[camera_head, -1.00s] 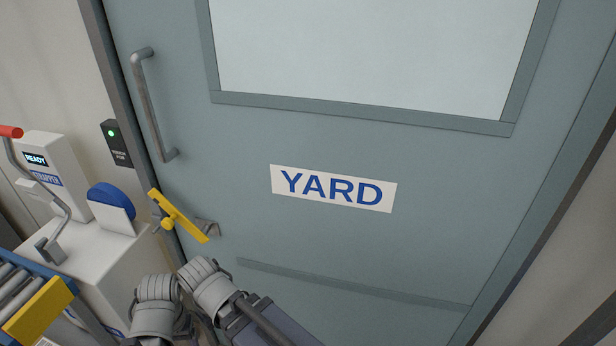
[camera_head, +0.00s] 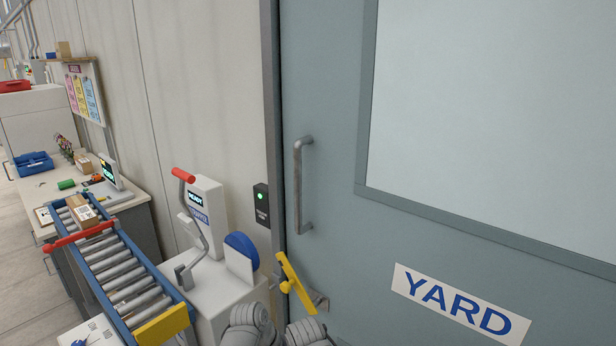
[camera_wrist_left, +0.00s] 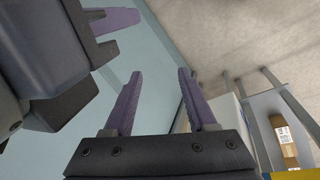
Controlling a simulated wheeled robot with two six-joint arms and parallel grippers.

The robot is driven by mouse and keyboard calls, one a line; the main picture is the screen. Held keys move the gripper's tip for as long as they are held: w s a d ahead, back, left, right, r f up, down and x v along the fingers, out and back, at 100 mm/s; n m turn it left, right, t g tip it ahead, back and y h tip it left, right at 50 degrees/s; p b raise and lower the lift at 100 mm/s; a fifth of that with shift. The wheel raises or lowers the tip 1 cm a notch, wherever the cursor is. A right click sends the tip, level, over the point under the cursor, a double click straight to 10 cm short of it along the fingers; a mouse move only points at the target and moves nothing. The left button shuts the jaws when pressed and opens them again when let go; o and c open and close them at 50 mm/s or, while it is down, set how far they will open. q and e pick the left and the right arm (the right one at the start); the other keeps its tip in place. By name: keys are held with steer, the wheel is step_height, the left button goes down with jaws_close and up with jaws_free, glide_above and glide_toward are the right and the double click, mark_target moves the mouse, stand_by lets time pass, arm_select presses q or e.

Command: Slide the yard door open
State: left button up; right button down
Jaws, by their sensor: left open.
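The yard door (camera_head: 335,160) is a blue-grey panel with a pale window and a white YARD sign (camera_head: 460,303). Its left edge meets the dark frame with no gap visible. A grey vertical bar handle (camera_head: 298,190) is near that edge. Below it a yellow lever (camera_head: 294,284) sits tilted on a grey bracket. My left gripper (camera_wrist_left: 160,74) is open and empty in the left wrist view, with the pale blue-green door surface behind it. My right gripper shows only in part at the upper left there (camera_wrist_left: 110,22). Neither gripper's jaws show in the head view.
A small black box with a green light (camera_head: 262,205) is on the wall left of the door. A white machine with a red-tipped crank (camera_head: 208,205) stands below it. A roller conveyor (camera_head: 118,270) and workbench are further left. Pale floor shows at far left.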

arm_select(q)
steer(key=w+d+r+n+t+h+p, duration=0.1)
steer(key=w+d+r+n+h+p, duration=0.1)
steer(key=w+r+n, duration=0.3)
steer(key=w+d+r+n+t+h+p, duration=0.1)
steer(key=w+d+r+n+h+p, duration=0.15)
steer(key=r, duration=0.45)
steer(key=n+t+h+p, duration=0.7)
steer(key=n+t+p, duration=0.1)
steer(key=n, duration=0.7)
glide_toward(295, 189)
steer(key=x, duration=1.1)
arm_select(e)
step_height(295, 189, up, 15)
arm_select(q)
steer(key=shift+w+y, duration=0.15)
steer(key=shift+y, duration=0.1)
jaws_close()
